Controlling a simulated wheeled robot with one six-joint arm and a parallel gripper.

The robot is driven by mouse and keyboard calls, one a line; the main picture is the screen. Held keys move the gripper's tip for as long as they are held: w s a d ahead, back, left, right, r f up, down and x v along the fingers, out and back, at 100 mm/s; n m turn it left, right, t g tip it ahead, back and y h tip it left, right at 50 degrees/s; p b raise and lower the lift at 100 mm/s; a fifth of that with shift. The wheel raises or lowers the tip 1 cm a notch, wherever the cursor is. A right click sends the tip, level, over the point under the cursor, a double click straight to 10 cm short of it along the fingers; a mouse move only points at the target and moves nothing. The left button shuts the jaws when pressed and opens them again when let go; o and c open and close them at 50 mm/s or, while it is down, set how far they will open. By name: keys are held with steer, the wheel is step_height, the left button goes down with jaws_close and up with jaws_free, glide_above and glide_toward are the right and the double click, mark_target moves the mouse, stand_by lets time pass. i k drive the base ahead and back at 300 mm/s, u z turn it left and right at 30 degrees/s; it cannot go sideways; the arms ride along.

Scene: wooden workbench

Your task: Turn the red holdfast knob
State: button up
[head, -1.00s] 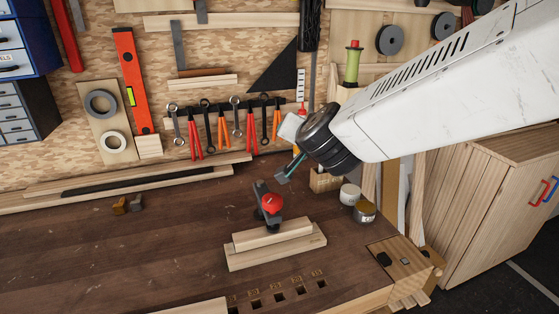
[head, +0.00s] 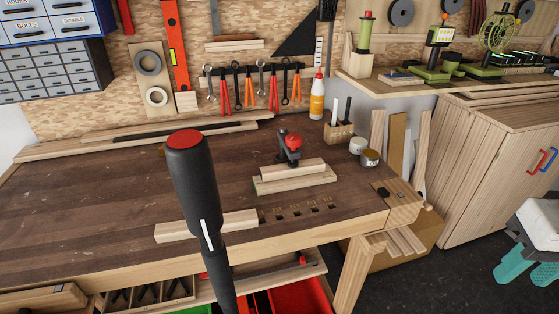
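The red holdfast knob (head: 294,143) sits on top of the black holdfast (head: 284,153) at the back middle of the workbench. The holdfast stands at the far side of a pale wooden block (head: 292,173), which lies on a wider board (head: 310,183). My gripper (head: 520,266) is at the lower right edge, in front of the wooden cabinet and far from the knob. Its teal fingers stand apart, with nothing seen between them. Part of my gripper is cut off by the frame edge.
A white pot (head: 357,146) and a brown-topped tin (head: 370,158) stand right of the holdfast, by a wooden tool holder (head: 340,132). A loose plank (head: 240,221) lies near the front edge. The bench left of the holdfast is mostly clear.

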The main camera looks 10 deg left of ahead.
mark_target(293, 141)
steer(key=u, duration=0.05)
steer(key=k, duration=0.55)
steer(key=z, duration=0.9)
steer(key=i, duration=1.35)
steer(key=u, duration=0.85)
steer(key=i, duration=0.45)
steer(key=u, duration=0.4)
